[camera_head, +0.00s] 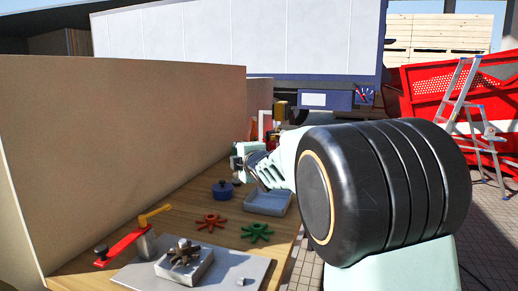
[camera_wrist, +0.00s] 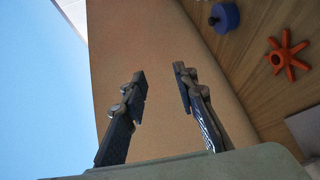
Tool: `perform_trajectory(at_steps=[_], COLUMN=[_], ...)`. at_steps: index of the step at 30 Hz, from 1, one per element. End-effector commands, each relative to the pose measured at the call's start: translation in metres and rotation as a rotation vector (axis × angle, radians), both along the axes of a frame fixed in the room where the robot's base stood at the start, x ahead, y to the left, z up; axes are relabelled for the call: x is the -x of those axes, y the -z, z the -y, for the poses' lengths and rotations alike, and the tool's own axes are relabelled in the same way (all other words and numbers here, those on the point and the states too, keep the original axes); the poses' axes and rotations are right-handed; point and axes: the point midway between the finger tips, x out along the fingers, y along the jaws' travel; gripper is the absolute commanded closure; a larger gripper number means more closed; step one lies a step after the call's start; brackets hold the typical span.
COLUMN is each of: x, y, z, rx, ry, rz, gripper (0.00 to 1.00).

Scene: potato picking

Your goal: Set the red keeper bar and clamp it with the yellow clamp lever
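The red keeper bar (camera_head: 122,246) lies at the front left of the wooden table, beside the tan panel. A black knob (camera_head: 101,250) is at its near end; its far end reaches a grey post (camera_head: 145,241). The yellow clamp lever (camera_head: 156,213) is at the top of that post, its handle pointing right and away. I cannot tell whether it presses on the bar. My gripper (camera_wrist: 157,80) is open and empty in the wrist view, fingers apart in front of the tan panel. In the head view my wrist is at the table's far part, away from the bar.
A grey plate (camera_head: 215,271) bears a metal block with a brown star-shaped part (camera_head: 184,253). Red (camera_head: 211,222) and green (camera_head: 257,231) star-shaped parts, a blue lidded pot (camera_head: 222,188) and a grey tray (camera_head: 267,201) stand behind. The tan panel (camera_head: 110,140) walls the left side.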

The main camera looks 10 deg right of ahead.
Motion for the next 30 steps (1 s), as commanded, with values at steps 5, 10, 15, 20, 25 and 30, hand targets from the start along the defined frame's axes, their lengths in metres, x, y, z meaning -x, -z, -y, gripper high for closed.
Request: perform_trajectory(at_steps=[5, 10, 15, 20, 25, 30], x=[0.002, 0.004, 0.006, 0.006, 0.006, 0.012], y=[-0.014, -0.021, -0.024, -0.024, -0.023, -0.016], z=[0.026, 0.041, 0.046, 0.047, 0.048, 0.074], rx=[-0.109, -0.18, -0.21, -0.213, -0.212, -0.219], ry=[0.087, 0.138, 0.157, 0.16, 0.162, 0.209], rz=[-0.025, -0.044, -0.05, -0.052, -0.053, -0.075], gripper=[0.73, 0.73, 0.73, 0.73, 0.73, 0.73])
